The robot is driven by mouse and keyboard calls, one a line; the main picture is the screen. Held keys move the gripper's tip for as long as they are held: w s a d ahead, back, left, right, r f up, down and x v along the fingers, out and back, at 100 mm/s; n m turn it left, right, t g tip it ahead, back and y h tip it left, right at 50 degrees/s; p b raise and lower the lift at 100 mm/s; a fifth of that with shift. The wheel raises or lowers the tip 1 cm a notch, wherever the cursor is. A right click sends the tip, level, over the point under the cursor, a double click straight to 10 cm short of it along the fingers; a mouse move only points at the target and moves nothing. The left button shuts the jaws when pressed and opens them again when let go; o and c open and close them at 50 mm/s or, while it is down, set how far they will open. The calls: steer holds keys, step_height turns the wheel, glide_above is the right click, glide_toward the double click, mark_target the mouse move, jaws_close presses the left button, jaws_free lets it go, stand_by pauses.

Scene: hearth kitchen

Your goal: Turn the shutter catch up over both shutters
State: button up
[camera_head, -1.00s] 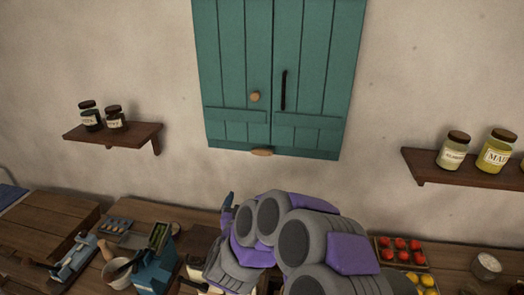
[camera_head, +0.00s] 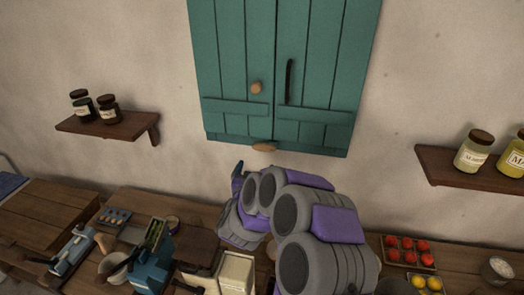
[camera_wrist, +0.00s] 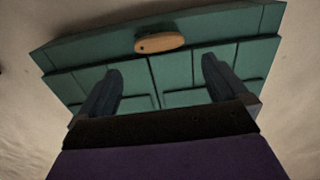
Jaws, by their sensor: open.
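The teal shutters (camera_head: 235,60) are closed side by side on the wall. The shutter catch (camera_head: 264,147), a small tan wooden bar, lies level at their bottom edge, across the middle seam. It also shows in the wrist view (camera_wrist: 172,40), beyond the fingers and near the top of the picture. My gripper (camera_head: 239,177) is just below and left of the catch in the head view, partly hidden by my purple and grey arm. In the wrist view my gripper (camera_wrist: 162,84) has its two dark fingers wide apart with nothing between them. It does not touch the catch there.
A round wooden knob (camera_head: 256,87) and a black bar handle (camera_head: 289,82) sit on the shutters. Shelves with jars (camera_head: 108,126) flank them. The counter below is crowded, with a blue appliance (camera_head: 151,270) and a tray of red fruit (camera_head: 405,250).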

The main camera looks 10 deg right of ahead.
mark_target(263, 149)
steer(key=p+x, duration=0.1)
steer(key=x, duration=0.9)
steer(key=shift+w+d+r, duration=0.1)
steer(key=shift+r, duration=0.05)
steer(key=shift+c, duration=0.2)
steer(key=c, duration=1.2)
